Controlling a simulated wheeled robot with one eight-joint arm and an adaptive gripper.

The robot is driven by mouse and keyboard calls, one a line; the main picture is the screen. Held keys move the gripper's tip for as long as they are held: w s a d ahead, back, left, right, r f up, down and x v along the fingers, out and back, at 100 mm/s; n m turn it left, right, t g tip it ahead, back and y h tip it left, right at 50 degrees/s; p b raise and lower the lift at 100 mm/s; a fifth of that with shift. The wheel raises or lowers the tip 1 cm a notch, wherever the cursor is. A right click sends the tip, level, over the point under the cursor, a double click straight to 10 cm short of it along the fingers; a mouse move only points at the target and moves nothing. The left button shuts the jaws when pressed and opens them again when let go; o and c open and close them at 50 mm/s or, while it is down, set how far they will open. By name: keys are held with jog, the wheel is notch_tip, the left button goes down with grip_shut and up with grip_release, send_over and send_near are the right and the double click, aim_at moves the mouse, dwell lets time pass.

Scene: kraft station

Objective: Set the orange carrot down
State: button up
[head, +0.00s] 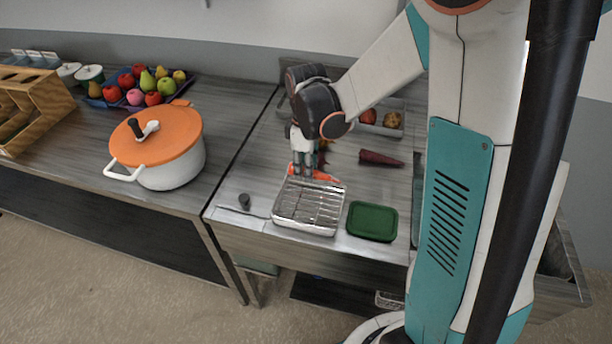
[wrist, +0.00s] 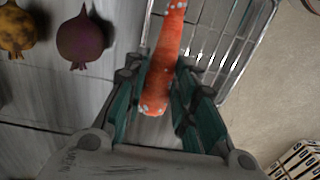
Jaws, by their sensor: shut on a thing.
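The orange carrot (head: 318,175) is between the fingers of my gripper (head: 305,170), which is shut on it. In the head view it shows just behind the far edge of a metal tray with a wire rack (head: 309,211). In the wrist view the carrot (wrist: 163,60) runs lengthwise between the green fingers of my gripper (wrist: 155,100), with its far end over the edge of the wire rack (wrist: 222,40). I cannot tell whether the carrot touches the surface or the tray.
A dark purple root (head: 381,158) lies right of my gripper. A green tray (head: 372,221) is right of the rack. A white pot with an orange lid (head: 165,155) and a fruit tray (head: 140,104) stand on the left counter.

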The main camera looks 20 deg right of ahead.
jog(key=shift+f+b, duration=0.3)
jog(key=shift+f, duration=1.25)
jog(key=shift+f, duration=0.1)
jog(key=shift+f, duration=0.15)
jog(key=o, duration=1.1)
jog(key=shift+c, duration=0.2)
